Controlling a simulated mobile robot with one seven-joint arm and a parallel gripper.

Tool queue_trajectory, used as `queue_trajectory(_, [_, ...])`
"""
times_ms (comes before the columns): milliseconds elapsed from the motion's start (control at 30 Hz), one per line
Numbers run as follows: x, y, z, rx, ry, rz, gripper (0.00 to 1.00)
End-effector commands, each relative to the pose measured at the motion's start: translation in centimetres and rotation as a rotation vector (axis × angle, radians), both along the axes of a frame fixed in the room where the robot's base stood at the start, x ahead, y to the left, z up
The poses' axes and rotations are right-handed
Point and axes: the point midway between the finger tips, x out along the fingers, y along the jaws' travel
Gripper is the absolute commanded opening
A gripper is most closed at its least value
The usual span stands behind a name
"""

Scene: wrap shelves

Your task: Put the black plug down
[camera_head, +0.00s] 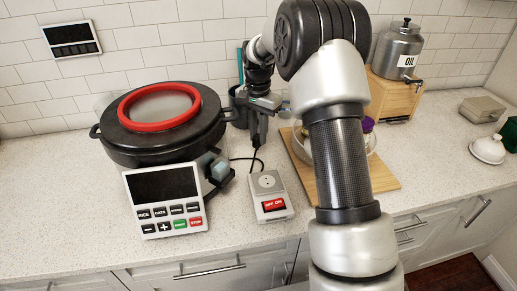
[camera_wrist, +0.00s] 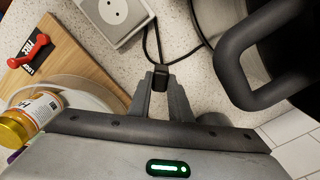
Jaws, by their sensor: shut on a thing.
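My gripper (camera_head: 258,132) points down over the counter, just right of the big pot. In the wrist view its fingertips (camera_wrist: 160,82) are closed on the small black plug (camera_wrist: 160,74). A black cord (camera_wrist: 151,38) runs from the plug; in the head view the cord (camera_head: 243,158) runs left towards the cooker. In the head view the plug is too small and dark to tell from the fingers. The white socket box (camera_head: 267,183) with a red switch lies on the counter in front of the gripper, apart from the plug. It also shows in the wrist view (camera_wrist: 116,14).
The black pot (camera_head: 150,150) with a red ring and a control panel (camera_head: 165,202) stands left. Its handle (camera_wrist: 240,75) is close in the wrist view. A wooden board (camera_head: 375,178) with a glass bowl (camera_head: 298,148) is right. Bare counter (camera_wrist: 193,12) lies beside the socket box.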

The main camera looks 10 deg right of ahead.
Motion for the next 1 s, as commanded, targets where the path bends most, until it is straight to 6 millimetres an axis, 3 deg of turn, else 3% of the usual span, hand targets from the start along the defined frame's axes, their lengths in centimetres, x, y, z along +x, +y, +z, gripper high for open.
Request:
queue_trajectory(33, [1.4,-1.2,1.0,-0.016,-0.05,-0.009,0.0])
queue_trajectory(133, [1.4,-1.2,0.1,-0.016,-0.05,-0.008,0.0])
queue_trajectory(433, [1.4,-1.1,-4.3,-0.015,-0.05,-0.006,0.0])
queue_trajectory(1000, [1.2,-0.8,-6.2,-0.012,-0.042,-0.003,0.0])
